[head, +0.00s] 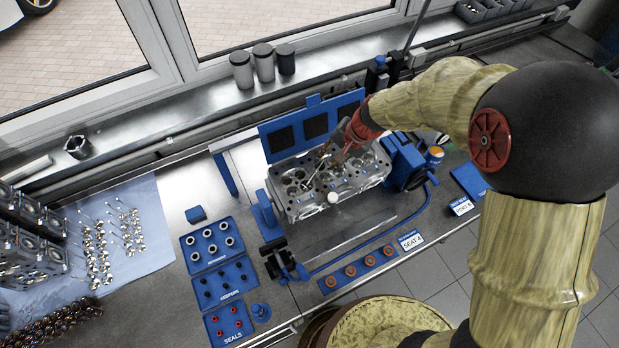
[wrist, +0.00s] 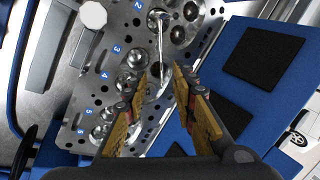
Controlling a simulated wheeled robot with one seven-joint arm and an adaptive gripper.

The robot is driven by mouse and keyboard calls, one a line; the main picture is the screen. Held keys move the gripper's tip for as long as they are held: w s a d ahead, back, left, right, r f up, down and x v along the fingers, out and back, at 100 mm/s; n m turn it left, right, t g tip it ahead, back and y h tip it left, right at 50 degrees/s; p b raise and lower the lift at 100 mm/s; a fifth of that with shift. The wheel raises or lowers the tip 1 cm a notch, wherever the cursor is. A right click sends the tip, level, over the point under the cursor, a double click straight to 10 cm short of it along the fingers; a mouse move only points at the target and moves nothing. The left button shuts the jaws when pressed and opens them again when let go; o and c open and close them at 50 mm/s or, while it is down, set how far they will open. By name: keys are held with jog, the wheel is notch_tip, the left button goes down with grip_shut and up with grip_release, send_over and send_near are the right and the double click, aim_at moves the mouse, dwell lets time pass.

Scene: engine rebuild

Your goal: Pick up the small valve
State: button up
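The cylinder head (head: 290,208) lies on the bench with round valve seats and bores facing up. A thin bright metal valve (wrist: 161,38) stands out of it in the wrist view, its stem reaching toward the gap between my fingertips. The head view shows a slim bright rod (head: 315,172) there, beside my gripper (head: 336,152). My gripper (wrist: 161,72) is over the head with its fingers apart. I see no clear contact with the stem. Several more valves (head: 128,228) lie in rows on a pale blue cloth at the left; their sizes are hard to compare.
A blue panel with dark pads (head: 283,137) stands behind the head. A blue fixture (head: 408,165) is at its right. Labelled blue trays (head: 222,283) lie at front left, and a strip of orange rings (head: 362,270) is in front. Cans (head: 263,63) stand on the sill.

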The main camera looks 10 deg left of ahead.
aim_at(320, 165)
jog(key=shift+w+a+f, duration=0.1)
jog(key=shift+w+f, duration=0.05)
jog(key=shift+f, duration=0.15)
jog(key=shift+a+f, duration=0.15)
jog(key=shift+f, duration=0.1)
jog(key=x, duration=0.4)
jog(key=shift+a+r, duration=0.1)
jog(key=shift+r, duration=0.1)
jog(key=c, duration=0.4)
grip_shut()
